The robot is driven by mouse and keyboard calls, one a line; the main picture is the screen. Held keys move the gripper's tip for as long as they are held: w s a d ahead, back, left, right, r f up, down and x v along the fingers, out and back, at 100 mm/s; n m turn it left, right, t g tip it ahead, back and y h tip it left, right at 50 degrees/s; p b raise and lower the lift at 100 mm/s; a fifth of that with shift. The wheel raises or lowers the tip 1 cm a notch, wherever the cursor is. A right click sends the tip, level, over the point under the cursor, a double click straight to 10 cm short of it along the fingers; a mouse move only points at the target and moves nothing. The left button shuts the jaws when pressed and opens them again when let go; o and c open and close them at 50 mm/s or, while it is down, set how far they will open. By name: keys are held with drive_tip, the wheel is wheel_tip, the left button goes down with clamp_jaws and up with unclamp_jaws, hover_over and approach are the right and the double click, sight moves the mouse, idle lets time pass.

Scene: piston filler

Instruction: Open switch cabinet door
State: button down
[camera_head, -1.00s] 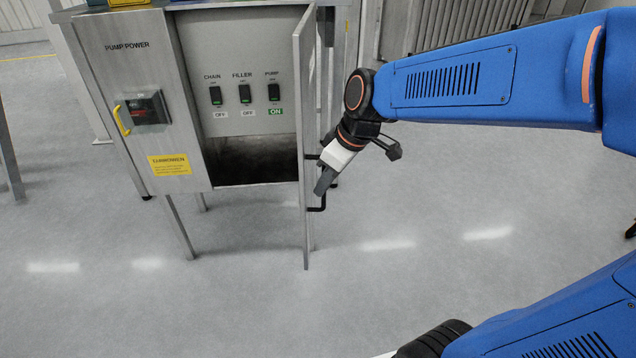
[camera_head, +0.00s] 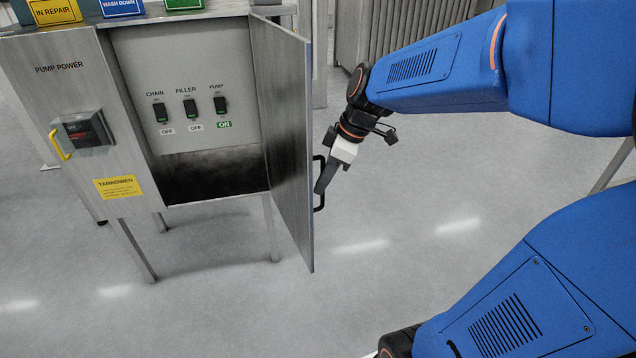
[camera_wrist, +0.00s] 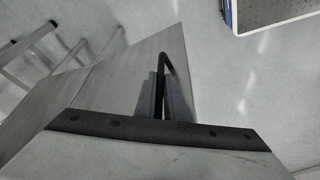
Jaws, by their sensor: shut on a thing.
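The switch cabinet (camera_head: 75,170) stands at the left in the head view. Its grey door (camera_head: 285,130) is swung out, standing open from its hinge at the right side of the opening. Inside, a panel carries three switches (camera_head: 190,108) labelled chain, filler and pump. The black door handle (camera_head: 320,195) is on the door's outer face. My gripper (camera_head: 322,184) is at the handle and shut on it. In the wrist view the dark handle (camera_wrist: 161,85) runs between the fingers, with the door face (camera_wrist: 125,80) behind it.
A red switch with a yellow handle (camera_head: 60,145) is on the cabinet's left front. Signs, including a yellow one (camera_head: 53,12), stand on top. The cabinet's thin legs (camera_head: 135,250) reach the floor. The floor right of the door (camera_head: 450,270) is clear.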

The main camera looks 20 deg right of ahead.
drive_tip(key=shift+w+r, duration=0.2)
drive_tip(key=shift+w, duration=0.1)
drive_tip(key=c, duration=1.9)
unclamp_jaws()
drive_tip(key=shift+c, duration=0.2)
drive_tip(key=shift+o, duration=0.5)
drive_tip(key=shift+f, duration=0.15)
drive_tip(key=shift+s, duration=0.1)
drive_tip(key=v, duration=1.7)
drive_tip(key=shift+d, duration=0.1)
drive_tip(key=s+f+m+t+h, duration=0.2)
drive_tip(key=s+f+m+h, duration=0.1)
drive_tip(key=s+f+m, duration=0.8)
drive_tip(key=s+a+f, duration=0.1)
drive_tip(key=s+f, duration=0.2)
drive_tip(key=f, duration=0.1)
drive_tip(key=shift+s+f+m+h, duration=0.25)
drive_tip(key=shift+f+m+h, duration=0.05)
drive_tip(key=shift+h, duration=0.1)
